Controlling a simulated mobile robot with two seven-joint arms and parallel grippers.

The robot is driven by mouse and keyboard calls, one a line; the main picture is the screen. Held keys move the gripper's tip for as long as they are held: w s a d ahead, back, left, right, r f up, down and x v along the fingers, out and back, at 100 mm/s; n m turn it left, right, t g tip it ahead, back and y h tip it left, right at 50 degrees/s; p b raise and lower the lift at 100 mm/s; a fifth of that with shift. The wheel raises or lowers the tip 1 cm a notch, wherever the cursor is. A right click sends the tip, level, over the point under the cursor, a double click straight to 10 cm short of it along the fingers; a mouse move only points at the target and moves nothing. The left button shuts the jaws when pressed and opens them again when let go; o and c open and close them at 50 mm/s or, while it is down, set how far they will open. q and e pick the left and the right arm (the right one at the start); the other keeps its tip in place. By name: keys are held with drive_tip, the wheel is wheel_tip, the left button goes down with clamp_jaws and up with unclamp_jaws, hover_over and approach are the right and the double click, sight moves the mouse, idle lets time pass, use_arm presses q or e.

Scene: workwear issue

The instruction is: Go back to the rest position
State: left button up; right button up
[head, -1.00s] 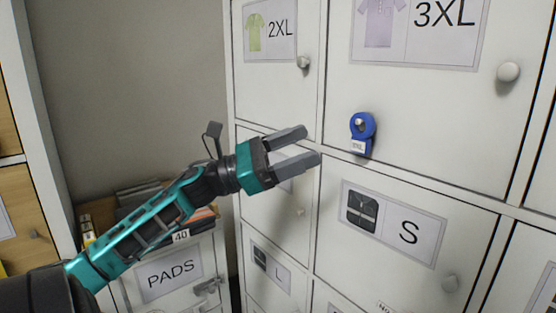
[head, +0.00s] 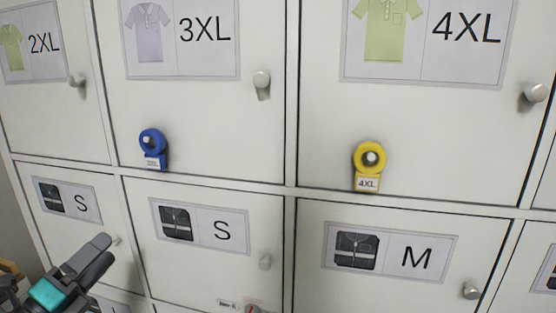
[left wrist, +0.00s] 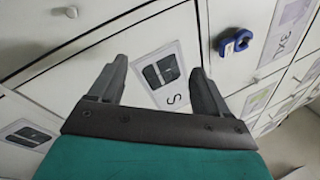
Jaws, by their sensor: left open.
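My left gripper (head: 88,260) is at the lower left of the head view, in front of the locker doors. Its two fingers are apart with nothing between them. The left wrist view also shows the open left gripper (left wrist: 160,88), with an S door label (left wrist: 165,75) behind the gap. A blue ring tag (head: 152,146) hangs on a peg on the 3XL door, up and right of the gripper. The blue tag also shows in the left wrist view (left wrist: 236,43). My right gripper is not seen.
A yellow ring tag (head: 369,160) marked 4XL hangs on the 4XL door (head: 310,120). Round knobs such as the 3XL knob (head: 262,80) stick out from the doors. The doors form a flat wall close ahead. A red item at the bottom edge is mostly cut off.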

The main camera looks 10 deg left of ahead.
use_arm(q)
drive_tip(key=s+d+f+n+g+y+p, duration=0.1)
drive_tip(key=s+d+f+n+g+y, duration=0.15)
drive_tip(key=d+f+n, duration=0.4)
drive_tip(key=s+d+f+n+g+y+p, duration=0.2)
drive_tip(key=s+d+f+n+g, duration=0.1)
drive_tip(key=f+n, duration=0.7)
drive_tip(key=s+d+f+n+g, duration=0.2)
drive_tip(key=s+d+f+n, duration=0.1)
drive_tip(key=d+n, duration=0.1)
drive_tip(key=s+d+f+n+g+h+p, duration=0.1)
drive_tip(key=s+d+f+n+g, duration=0.1)
drive_tip(key=s+d+f+n, duration=0.2)
drive_tip(key=d, duration=0.3)
drive_tip(key=shift+d, duration=0.3)
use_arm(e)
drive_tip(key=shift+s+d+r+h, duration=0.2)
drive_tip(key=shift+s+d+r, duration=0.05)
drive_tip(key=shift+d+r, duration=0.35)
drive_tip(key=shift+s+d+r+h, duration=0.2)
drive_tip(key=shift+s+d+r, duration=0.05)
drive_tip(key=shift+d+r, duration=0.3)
use_arm(q)
drive_tip(key=shift+w, duration=0.1)
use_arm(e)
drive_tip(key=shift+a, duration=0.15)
